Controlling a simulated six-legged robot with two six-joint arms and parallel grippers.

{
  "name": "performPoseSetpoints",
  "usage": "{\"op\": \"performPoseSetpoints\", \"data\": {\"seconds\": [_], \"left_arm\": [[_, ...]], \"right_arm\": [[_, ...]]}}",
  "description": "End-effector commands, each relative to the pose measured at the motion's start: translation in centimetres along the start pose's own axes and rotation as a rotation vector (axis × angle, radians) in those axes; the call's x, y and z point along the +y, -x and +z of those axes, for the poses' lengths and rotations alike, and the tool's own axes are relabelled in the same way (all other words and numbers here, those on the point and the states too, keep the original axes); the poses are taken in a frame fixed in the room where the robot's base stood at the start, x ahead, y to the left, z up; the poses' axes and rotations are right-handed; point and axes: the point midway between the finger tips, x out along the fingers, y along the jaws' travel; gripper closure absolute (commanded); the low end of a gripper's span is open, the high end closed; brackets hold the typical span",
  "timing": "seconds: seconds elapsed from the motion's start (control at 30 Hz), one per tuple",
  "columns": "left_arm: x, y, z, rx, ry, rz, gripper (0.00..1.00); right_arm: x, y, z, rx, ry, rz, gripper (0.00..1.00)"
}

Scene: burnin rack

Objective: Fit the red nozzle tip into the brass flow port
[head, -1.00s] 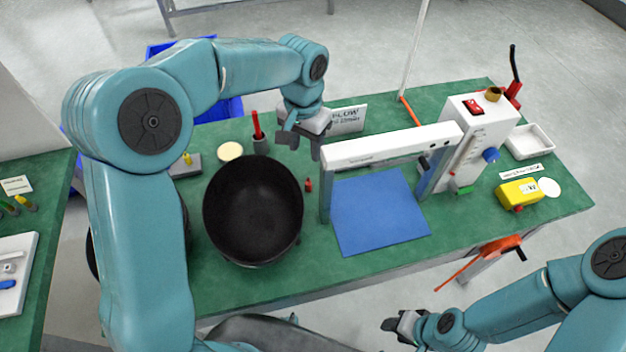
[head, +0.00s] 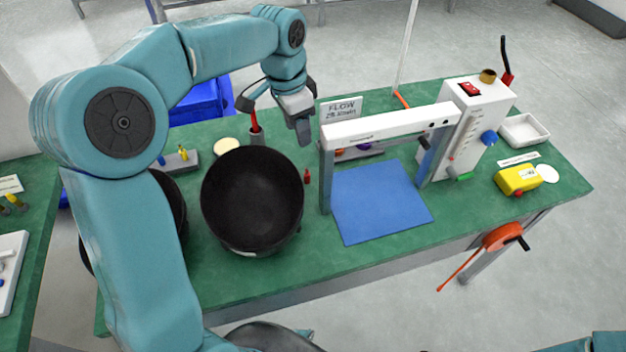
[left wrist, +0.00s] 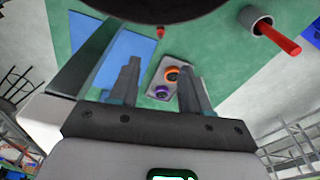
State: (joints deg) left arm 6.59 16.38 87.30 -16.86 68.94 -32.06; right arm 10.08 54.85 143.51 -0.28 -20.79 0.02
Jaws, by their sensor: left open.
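The red nozzle tip (head: 307,176) is a small red piece standing on the green bench between the black bowl and the blue mat. It also shows at the top of the left wrist view (left wrist: 160,32), beyond the bowl's dark rim. The brass flow port (head: 488,76) is a brass ring on top of the white box at the bench's right. My left gripper (head: 273,119) is open and empty above the bench, behind the nozzle tip and well apart from it. Its spread fingers show in the left wrist view (left wrist: 158,80). My right gripper is out of view.
A black bowl (head: 252,203) stands left of the nozzle tip. A red rod (head: 254,121) stands in a grey holder near my left gripper. A white crossbar frame (head: 390,126) spans the blue mat (head: 380,205). A grey plate with orange and purple rings (left wrist: 170,82) lies behind.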

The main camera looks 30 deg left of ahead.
Motion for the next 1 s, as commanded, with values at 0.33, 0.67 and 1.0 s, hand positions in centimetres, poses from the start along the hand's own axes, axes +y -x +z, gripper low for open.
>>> {"op": "performPoseSetpoints", "data": {"seconds": [0.33, 0.67, 1.0], "left_arm": [[-0.2, -8.0, 0.4, -0.004, 0.008, 0.002, 0.53], [0.0, -11.3, 0.3, -0.004, 0.005, 0.002, 0.53], [0.0, -15.4, 0.1, -0.002, 0.004, 0.000, 0.53]], "right_arm": [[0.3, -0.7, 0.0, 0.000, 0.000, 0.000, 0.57], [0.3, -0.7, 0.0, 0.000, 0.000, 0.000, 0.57], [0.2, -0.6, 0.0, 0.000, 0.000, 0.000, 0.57]]}}
